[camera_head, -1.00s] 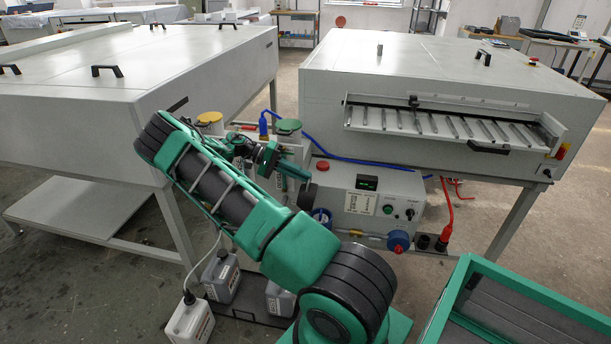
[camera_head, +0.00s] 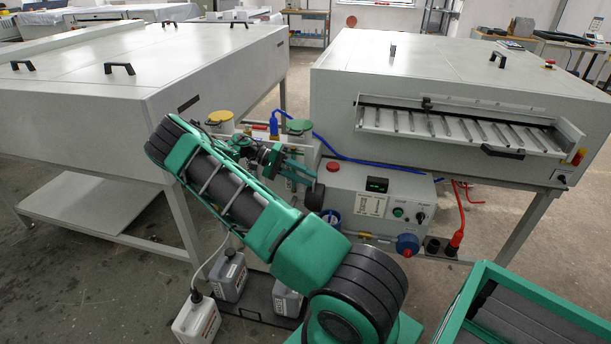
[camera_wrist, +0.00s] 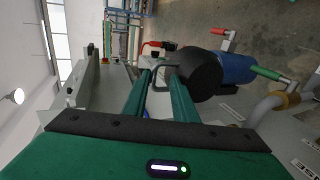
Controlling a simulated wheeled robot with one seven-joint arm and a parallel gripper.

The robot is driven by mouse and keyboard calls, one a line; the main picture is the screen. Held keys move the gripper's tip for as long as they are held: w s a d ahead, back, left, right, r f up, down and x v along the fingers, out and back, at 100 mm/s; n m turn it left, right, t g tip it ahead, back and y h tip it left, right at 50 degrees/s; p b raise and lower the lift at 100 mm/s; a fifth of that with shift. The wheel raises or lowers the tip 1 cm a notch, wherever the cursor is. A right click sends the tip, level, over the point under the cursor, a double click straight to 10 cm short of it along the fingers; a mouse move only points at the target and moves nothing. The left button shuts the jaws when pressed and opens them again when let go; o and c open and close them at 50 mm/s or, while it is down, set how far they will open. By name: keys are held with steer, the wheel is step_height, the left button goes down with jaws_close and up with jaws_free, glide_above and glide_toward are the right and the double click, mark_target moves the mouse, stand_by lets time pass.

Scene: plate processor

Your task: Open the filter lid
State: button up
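The filter lid (camera_wrist: 200,76) is a black round cap in the wrist view, beside a blue cylinder (camera_wrist: 236,68). A dark loop handle (camera_wrist: 162,70) shows next to it, at my fingertips. In the head view the black lid (camera_head: 314,197) appears tilted up on edge above a blue-rimmed round opening (camera_head: 333,218). My gripper (camera_wrist: 160,78) has its two green fingers apart, with a gap between them. In the head view, my gripper (camera_head: 308,174) is just above and left of the lid. I cannot tell whether a finger touches the lid or handle.
A grey control box (camera_head: 375,200) with a red button stands right of the lid. A blue pump (camera_head: 407,244) sits at its front. Green- and yellow-capped containers (camera_head: 298,127) stand behind my gripper. Large machines flank both sides. Canisters (camera_head: 229,277) stand on the floor below.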

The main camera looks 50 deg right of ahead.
steer(key=shift+r, duration=0.2)
steer(key=v, duration=1)
steer(key=shift+w+a, duration=0.2)
steer(key=shift+w, duration=0.1)
steer(key=shift+r, duration=0.1)
steer(key=s+r+t+y, duration=0.2)
steer(key=s+r+y, duration=0.1)
steer(key=s+r, duration=0.4)
steer(key=s+r+t+y, duration=0.2)
steer(key=s+r+y, duration=0.15)
steer(key=s, duration=0.55)
steer(key=s+a+r+n+t, duration=0.2)
steer(key=s+a+n+t, duration=0.1)
steer(key=s+a, duration=0.6)
steer(key=s+a+r+n+t, duration=0.2)
steer(key=s+a+t, duration=0.3)
steer(key=s+a, duration=0.5)
steer(key=shift+s+a+r+n, duration=0.15)
steer(key=shift+s+a+n, duration=0.15)
steer(key=shift+s+n, duration=0.15)
